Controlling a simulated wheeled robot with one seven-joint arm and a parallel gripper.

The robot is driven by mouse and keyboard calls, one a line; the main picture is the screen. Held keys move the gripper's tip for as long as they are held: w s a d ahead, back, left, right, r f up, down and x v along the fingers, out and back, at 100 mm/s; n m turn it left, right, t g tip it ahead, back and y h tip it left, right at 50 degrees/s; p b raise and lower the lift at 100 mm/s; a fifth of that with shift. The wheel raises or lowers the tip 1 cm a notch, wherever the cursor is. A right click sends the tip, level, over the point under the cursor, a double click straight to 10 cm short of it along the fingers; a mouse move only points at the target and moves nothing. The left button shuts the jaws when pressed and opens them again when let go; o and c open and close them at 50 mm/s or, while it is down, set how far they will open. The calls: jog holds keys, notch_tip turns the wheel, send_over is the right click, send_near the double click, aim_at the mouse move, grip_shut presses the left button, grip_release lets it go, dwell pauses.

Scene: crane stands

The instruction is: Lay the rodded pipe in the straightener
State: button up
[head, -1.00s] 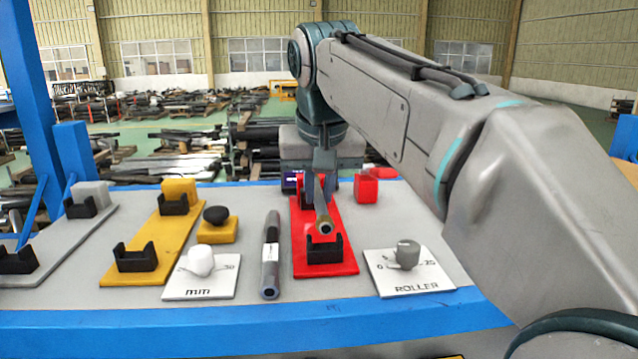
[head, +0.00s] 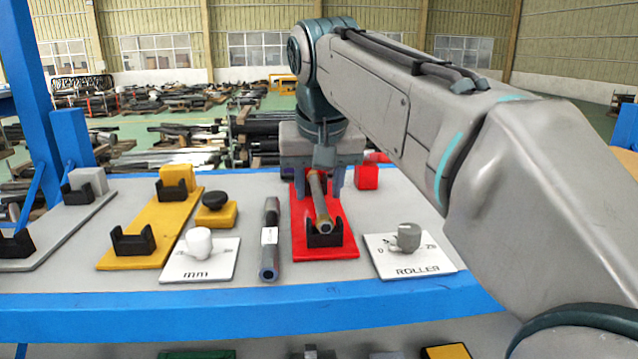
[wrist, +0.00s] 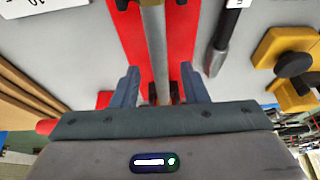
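The grey pipe with a brass-coloured front end (head: 319,200) lies lengthwise along the red straightener (head: 343,248). Its front end rests in the black front cradle (head: 325,240); its far end is hidden under my gripper. My gripper (head: 322,186) is over the far part of the red base, with its fingers spread on either side of the pipe. In the wrist view, the pipe (wrist: 154,50) runs between the open fingers of my gripper (wrist: 160,80), with a gap on each side. Whether a rod is inside is hard to tell.
A dark pipe with a white label (head: 270,240) lies left of the red base. A yellow stand (head: 145,240) and a dial plate marked mm (head: 200,262) are further left. The ROLLER dial plate (head: 410,258) is right. A red block (head: 367,177) stands behind.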

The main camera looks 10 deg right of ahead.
jog(key=p+v, duration=0.1)
jog(key=v, duration=1.3)
